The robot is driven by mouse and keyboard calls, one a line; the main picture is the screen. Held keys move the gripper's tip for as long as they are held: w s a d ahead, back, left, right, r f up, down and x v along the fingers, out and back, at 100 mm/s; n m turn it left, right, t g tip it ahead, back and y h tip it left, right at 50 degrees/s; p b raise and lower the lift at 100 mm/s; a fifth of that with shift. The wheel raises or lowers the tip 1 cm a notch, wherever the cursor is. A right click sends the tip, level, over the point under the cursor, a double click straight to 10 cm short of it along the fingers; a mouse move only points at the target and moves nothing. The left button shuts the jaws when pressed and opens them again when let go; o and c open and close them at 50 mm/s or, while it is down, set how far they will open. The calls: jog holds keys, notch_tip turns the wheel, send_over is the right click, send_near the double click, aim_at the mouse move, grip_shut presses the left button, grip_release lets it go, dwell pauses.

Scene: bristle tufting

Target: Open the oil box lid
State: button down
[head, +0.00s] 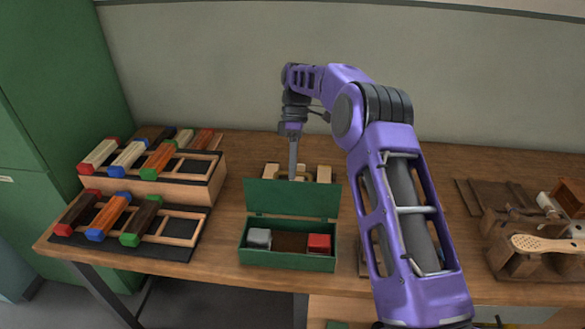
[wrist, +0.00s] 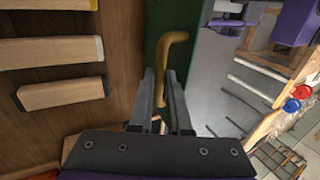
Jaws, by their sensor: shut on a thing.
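The green oil box (head: 287,262) stands on the wooden bench, with a grey block (head: 259,238) and a red block (head: 319,243) inside. Its lid (head: 292,199) is raised, standing about upright along the back edge. My gripper (head: 292,178) points down at the lid's top edge, its tips partly hidden there. In the wrist view, my gripper (wrist: 163,78) is shut on a bent brass handle (wrist: 174,42) beside the green lid (wrist: 152,40). The handle's lower part runs between the two fingers.
Racks with coloured-end wooden pieces (head: 110,217) stand left of the box. Pale wooden blocks (head: 323,173) lie behind the lid. A brush (head: 545,244) rests on a wooden stand at the right. Bare bench (head: 225,232) shows left of the box.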

jog(key=shift+s+d+f, duration=0.1)
jog(key=shift+d+f, duration=0.05)
jog(key=shift+f, duration=0.1)
jog(key=c, duration=0.9)
grip_release()
jog(key=shift+o, duration=0.2)
jog(key=shift+r, duration=0.1)
jog(key=shift+r, duration=0.15)
notch_tip(320, 180, up, 10)
